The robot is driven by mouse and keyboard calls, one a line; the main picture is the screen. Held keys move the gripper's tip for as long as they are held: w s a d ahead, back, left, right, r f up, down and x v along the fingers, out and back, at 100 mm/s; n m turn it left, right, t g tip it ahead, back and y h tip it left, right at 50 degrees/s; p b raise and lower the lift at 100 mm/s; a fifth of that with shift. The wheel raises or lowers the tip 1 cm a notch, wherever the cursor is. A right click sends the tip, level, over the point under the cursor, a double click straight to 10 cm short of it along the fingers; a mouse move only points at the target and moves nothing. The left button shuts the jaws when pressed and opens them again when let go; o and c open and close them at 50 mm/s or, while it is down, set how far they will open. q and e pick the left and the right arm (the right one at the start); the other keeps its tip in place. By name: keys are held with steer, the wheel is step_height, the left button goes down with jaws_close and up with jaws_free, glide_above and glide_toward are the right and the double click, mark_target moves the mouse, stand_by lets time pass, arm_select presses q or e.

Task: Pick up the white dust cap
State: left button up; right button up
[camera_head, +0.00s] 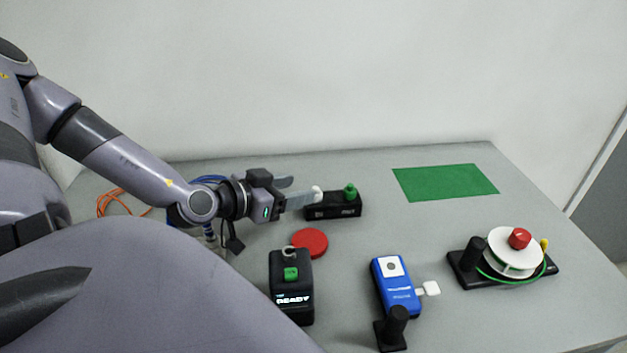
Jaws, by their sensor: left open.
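A small white cap (317,191), which looks like the dust cap, shows at the left end of a low black block (333,207). A green knob-like cap (350,191) stands at the block's right end. My left gripper (301,189) comes in from the left and is open, its fingers pointing right. The tip of the nearer finger overlaps the white cap's left side in the picture; I cannot tell whether they touch. The farther finger ends a little left of the cap. The lower part of the cap is partly hidden. My right gripper is not in view.
A red disc (310,242) and a black "READY" box (291,288) lie in front. A blue device (396,285) with a white square tab (430,289) and a white spool (513,255) are further right. A green mat (446,182) is bare. Orange cable (112,200) lies left.

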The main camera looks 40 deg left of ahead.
mark_target(315, 187)
arm_select(q)
steer(key=shift+x, duration=0.9)
steer(key=shift+w+d+f, duration=0.1)
steer(key=shift+w+f, duration=0.45)
steer(key=shift+w, duration=0.05)
steer(key=shift+w+f, duration=0.3)
steer(key=shift+w, duration=0.35)
steer(key=w+f+b, duration=0.1)
steer(key=b, duration=0.3)
steer(key=shift+w, duration=0.25)
steer(key=shift+w+d+b, duration=0.15)
steer(key=shift+w+b, duration=0.1)
steer(key=shift+b, duration=0.6)
steer(key=shift+r, duration=0.1)
steer(key=c, duration=1)
